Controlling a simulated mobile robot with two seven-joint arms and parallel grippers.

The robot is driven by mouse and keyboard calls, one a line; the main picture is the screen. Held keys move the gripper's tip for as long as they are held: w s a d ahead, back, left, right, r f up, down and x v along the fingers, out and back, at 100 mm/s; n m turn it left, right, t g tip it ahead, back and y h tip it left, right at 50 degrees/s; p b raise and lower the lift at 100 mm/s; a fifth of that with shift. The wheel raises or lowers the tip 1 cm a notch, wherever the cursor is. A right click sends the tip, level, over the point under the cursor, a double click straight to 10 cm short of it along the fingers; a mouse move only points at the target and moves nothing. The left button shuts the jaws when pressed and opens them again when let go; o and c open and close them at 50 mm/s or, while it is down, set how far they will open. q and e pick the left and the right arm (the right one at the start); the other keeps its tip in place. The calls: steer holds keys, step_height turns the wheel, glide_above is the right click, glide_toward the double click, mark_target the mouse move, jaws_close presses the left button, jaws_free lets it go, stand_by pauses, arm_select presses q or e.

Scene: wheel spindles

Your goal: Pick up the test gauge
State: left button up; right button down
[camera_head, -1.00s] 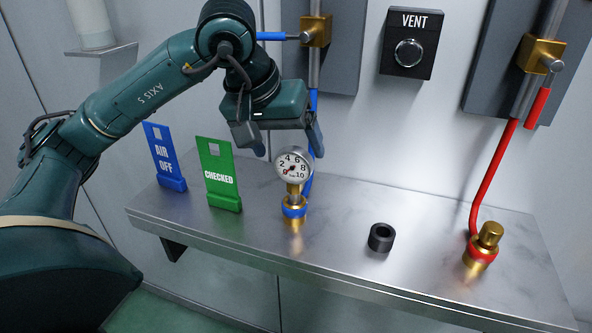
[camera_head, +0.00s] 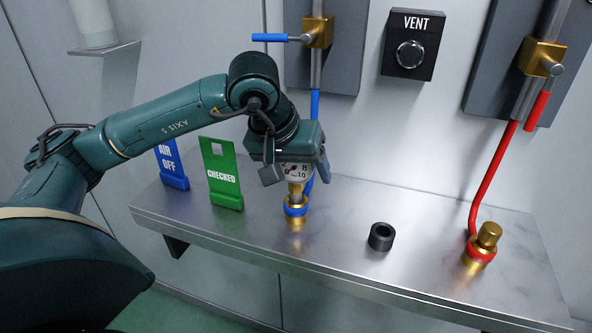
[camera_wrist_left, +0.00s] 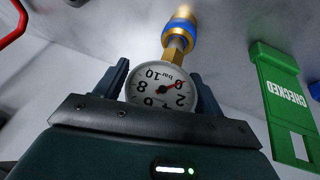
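The test gauge (camera_head: 297,172) has a round white dial and a brass stem, and stands upright in a brass fitting with a blue ring (camera_head: 296,207) on the steel shelf. My left gripper (camera_head: 297,178) is over it from above and hides the top of the dial. In the left wrist view the gauge dial (camera_wrist_left: 161,90) sits between my two dark fingers (camera_wrist_left: 161,88), which are apart. A gap shows beside the dial, so the gripper looks open around it. My right gripper is not in view.
Green CHECKED tag (camera_head: 222,177) and blue AIR OFF tag (camera_head: 171,168) stand left of the gauge. A black ring (camera_head: 381,237) and a red-ringed brass fitting (camera_head: 482,245) are to the right on the shelf (camera_head: 340,215). A blue hose rises close behind the gauge.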

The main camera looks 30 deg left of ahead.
arm_select(q)
steer(key=c, duration=0.8)
